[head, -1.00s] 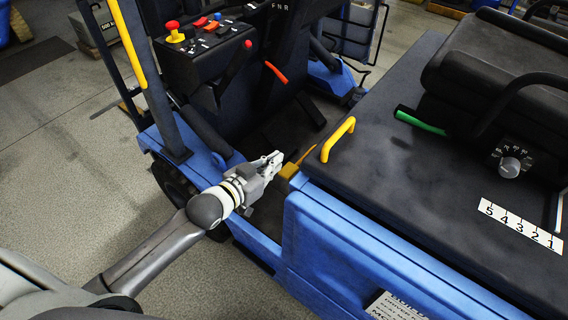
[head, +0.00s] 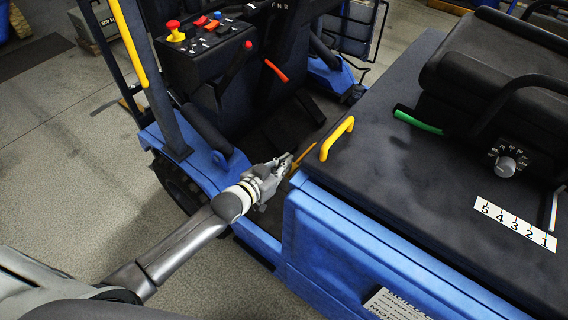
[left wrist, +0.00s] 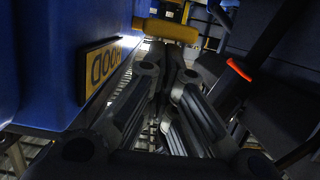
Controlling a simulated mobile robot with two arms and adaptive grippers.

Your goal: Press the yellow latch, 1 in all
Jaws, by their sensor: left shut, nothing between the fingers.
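The yellow latch (head: 296,173) sits at the near left edge of the dark hood, mostly hidden behind my left gripper in the head view. In the left wrist view the latch (left wrist: 170,31) is a rounded yellow bar across the far end of my fingers. My left gripper (head: 287,162) is shut and empty, with its tips right at the latch; I cannot tell whether they touch it. The fingers (left wrist: 166,65) also show in the left wrist view, pointing at the bar. My right gripper is not in view.
A yellow handle (head: 337,139) stands on the hood (head: 400,190). A yellow HOOD plate (left wrist: 103,70) is on the blue wall beside my fingers. A console (head: 205,60) with levers and a red knob is beyond.

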